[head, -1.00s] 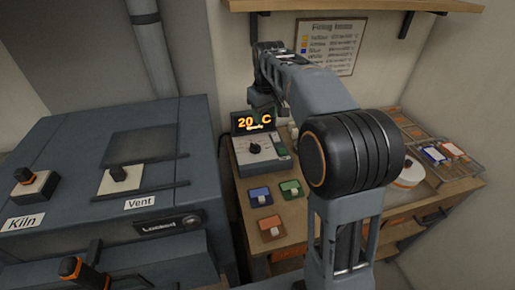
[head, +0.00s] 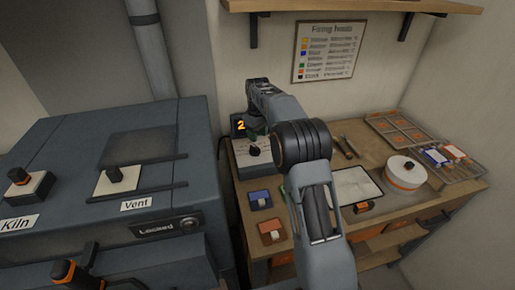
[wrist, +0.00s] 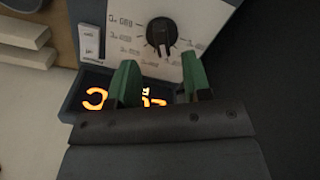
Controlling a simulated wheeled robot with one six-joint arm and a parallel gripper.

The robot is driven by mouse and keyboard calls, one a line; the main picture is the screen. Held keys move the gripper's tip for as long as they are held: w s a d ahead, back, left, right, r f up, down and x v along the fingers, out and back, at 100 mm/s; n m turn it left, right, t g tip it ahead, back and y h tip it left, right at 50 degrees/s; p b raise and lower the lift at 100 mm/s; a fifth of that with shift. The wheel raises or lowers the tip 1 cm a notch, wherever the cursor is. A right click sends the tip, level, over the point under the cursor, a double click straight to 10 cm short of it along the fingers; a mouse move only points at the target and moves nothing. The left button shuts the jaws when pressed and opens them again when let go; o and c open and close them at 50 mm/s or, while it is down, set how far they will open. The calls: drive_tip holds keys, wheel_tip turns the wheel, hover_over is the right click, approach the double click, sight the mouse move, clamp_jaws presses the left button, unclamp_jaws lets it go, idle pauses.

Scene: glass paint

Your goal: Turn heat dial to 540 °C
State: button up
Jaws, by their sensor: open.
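The heat dial (wrist: 161,32) is a black round knob with a pale pointer mark on the white face of the controller (head: 246,159). In the wrist view the face appears upside down, with printed markings around the knob. My gripper (wrist: 158,80) is open, its two green fingers apart and empty. In that view the fingertips are just short of the knob, over the lit orange display (wrist: 95,98), whose digits they partly cover. In the head view the dial (head: 254,150) shows just below my gripper, and my arm hides most of the display.
The kiln (head: 60,160) with its vent knob stands at left. Blue (head: 260,198) and orange (head: 271,231) blocks lie on the bench in front of the controller. A white tray (head: 352,187), a round pot (head: 404,173) and paint racks lie at right. A chart hangs behind.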

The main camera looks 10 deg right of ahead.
sight(258, 148)
drive_tip(key=shift+f+p, duration=0.35)
drive_tip(key=shift+f, duration=3.2)
clamp_jaws()
